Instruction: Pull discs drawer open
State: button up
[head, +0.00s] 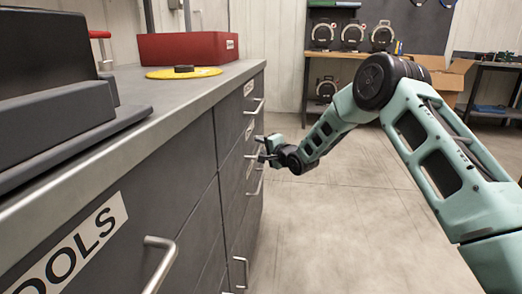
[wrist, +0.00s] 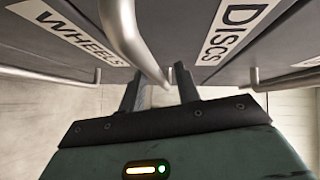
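The discs drawer carries a white DISCS label (wrist: 238,28) in the wrist view, and its front looks flush with its neighbours. A thick metal handle (wrist: 122,30) runs between the DISCS and WHEELS labels, and its lower end lies between my fingers in the picture. I cannot tell whether they touch it. My gripper (wrist: 158,88) has its two dark fingers apart, with nothing clamped. In the head view my gripper (head: 262,152) is at the far part of the drawer fronts, beside the stacked handles. The discs label cannot be read there.
A WHEELS label (wrist: 66,22) and another handle (wrist: 50,74) are on the left in the wrist view. The grey cabinet's worktop (head: 165,98) holds a red box (head: 185,47) and a yellow disc (head: 184,73). The floor (head: 340,220) right of the drawers is clear.

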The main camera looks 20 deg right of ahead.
jog(key=shift+w+a, duration=0.15)
jog(key=shift+w, duration=0.2)
jog(key=shift+c, duration=0.3)
grip_shut()
jog(key=s+d+p, duration=0.4)
jog(key=s+d, duration=0.2)
jog(key=d, duration=0.7)
jog(key=s+d+p, duration=0.4)
jog(key=s+d, duration=0.3)
jog(key=d, duration=0.6)
jog(key=s+d+p, duration=0.5)
jog(key=s+d, duration=0.2)
jog(key=d, duration=0.6)
jog(key=shift+o, duration=0.3)
grip_release()
